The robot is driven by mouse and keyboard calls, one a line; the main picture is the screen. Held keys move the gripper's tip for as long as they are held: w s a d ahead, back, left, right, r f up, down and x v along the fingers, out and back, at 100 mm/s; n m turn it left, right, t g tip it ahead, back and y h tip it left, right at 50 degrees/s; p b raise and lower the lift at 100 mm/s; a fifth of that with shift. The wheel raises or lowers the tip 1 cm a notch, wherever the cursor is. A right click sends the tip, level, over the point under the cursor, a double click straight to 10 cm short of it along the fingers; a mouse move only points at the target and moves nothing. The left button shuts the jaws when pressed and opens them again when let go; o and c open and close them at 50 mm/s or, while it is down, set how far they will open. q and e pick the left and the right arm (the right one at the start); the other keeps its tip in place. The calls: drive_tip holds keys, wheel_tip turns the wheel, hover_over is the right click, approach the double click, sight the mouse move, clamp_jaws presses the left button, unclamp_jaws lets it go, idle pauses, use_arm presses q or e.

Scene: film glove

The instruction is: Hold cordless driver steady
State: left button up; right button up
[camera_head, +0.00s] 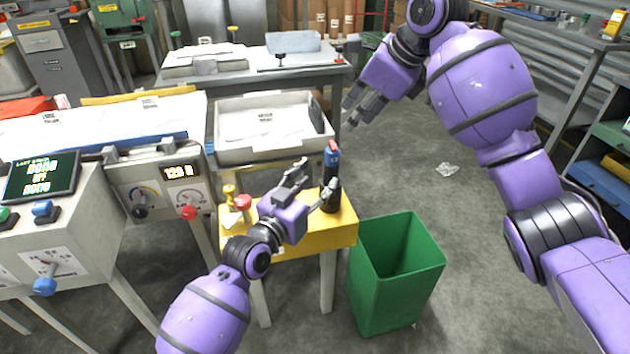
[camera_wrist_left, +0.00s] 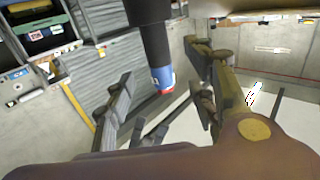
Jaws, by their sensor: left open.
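The cordless driver seems to be the dark upright object with a blue and red end (camera_head: 331,172) on the yellow stand (camera_head: 325,240) in the head view. My left gripper (camera_head: 309,186) is open, with its fingers just left of and close to this object. In the left wrist view the dark object with its blue and red end (camera_wrist_left: 155,50) shows between and beyond the parted fingers of my left gripper (camera_wrist_left: 162,92). I cannot tell whether a finger touches it. My right gripper (camera_head: 356,108) is up and away from the stand, empty, with its fingers apart.
Small red and yellow knobs (camera_head: 242,203) stand on the left of the yellow stand. A green bin (camera_head: 400,270) stands just right of it. A grey tray (camera_head: 265,152) is behind, and a control panel (camera_head: 165,190) is to the left. The floor at right is mostly clear.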

sight(328, 167)
use_arm(q)
drive_tip(key=x, duration=0.7)
drive_tip(key=shift+w+d+r, duration=0.15)
drive_tip(key=shift+w+r, duration=0.15)
